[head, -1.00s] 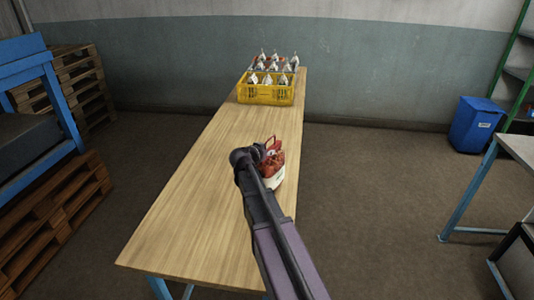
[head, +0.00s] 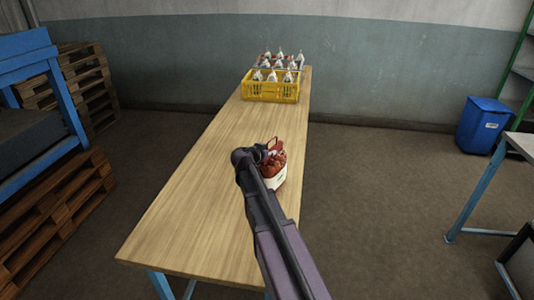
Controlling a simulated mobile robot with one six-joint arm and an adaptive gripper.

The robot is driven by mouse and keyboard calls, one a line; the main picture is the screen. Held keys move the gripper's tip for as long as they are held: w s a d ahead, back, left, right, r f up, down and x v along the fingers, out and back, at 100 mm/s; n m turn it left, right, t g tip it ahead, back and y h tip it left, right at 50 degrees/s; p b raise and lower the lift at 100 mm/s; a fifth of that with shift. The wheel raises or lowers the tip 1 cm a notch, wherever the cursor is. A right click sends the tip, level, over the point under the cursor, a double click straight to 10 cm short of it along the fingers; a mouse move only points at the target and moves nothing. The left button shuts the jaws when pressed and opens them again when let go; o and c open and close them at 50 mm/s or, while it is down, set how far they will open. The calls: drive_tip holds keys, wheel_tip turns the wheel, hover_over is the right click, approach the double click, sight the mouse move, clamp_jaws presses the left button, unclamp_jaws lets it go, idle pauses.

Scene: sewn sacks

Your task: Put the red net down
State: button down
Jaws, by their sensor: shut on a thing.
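The red net (head: 276,167) is a small bulging sack with a pale band or label low on its side. It is near the right edge of the wooden table (head: 205,180), about halfway along. My gripper (head: 266,152) is shut on the red net at its top. The arm hides the net's left side and much of the fingers. The net's base looks at or very close to the table top, but I cannot tell whether it touches.
A blue bin (head: 482,125) stands on the floor at right.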

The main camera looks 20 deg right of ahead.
drive_tip(key=shift+f, duration=0.15)
idle(0.3)
drive_tip(key=c, duration=0.5)
unclamp_jaws()
drive_tip(key=shift+s+a+r, duration=0.3)
drive_tip(key=shift+s+a, duration=0.05)
drive_tip(key=shift+a, duration=0.05)
drive_tip(key=p+v, duration=0.4)
drive_tip(key=v, duration=0.7)
